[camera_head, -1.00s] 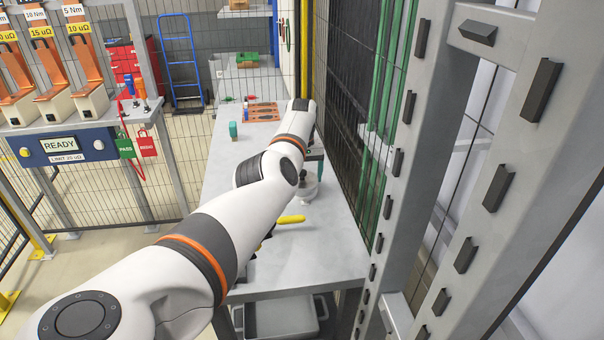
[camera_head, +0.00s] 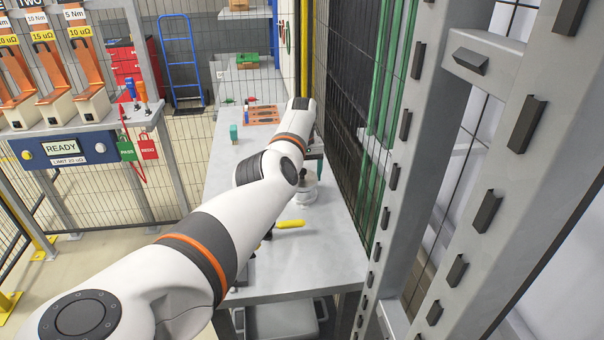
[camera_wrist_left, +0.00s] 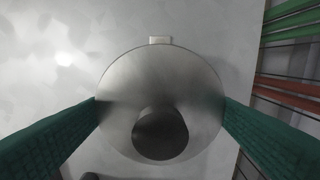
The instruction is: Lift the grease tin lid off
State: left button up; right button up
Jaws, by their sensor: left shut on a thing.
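The grease tin (camera_head: 306,192) stands on the grey bench near its right side, partly hidden behind my left arm in the head view. In the left wrist view, its round metal lid (camera_wrist_left: 160,75) fills the middle, with a dark round knob (camera_wrist_left: 160,134) and a small pale tab (camera_wrist_left: 160,40) at the top edge. My left gripper (camera_wrist_left: 160,108) has its green pads against opposite sides of the lid and is shut on it. I cannot tell whether the lid is apart from the tin. My right gripper is not in view.
A yellow-handled tool (camera_head: 290,223) lies on the bench (camera_head: 310,260) in front of the tin. An orange board (camera_head: 261,115) and a teal item (camera_head: 233,132) are farther back. A mesh fence (camera_head: 342,110) and grey rack post (camera_head: 410,150) stand close on the right.

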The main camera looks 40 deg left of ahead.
pick_arm(q)
jog(key=shift+r, duration=0.25)
notch_tip(320, 180, up, 4)
jog(key=p, duration=0.4)
dwell(0.3)
jog(key=shift+f, duration=0.1)
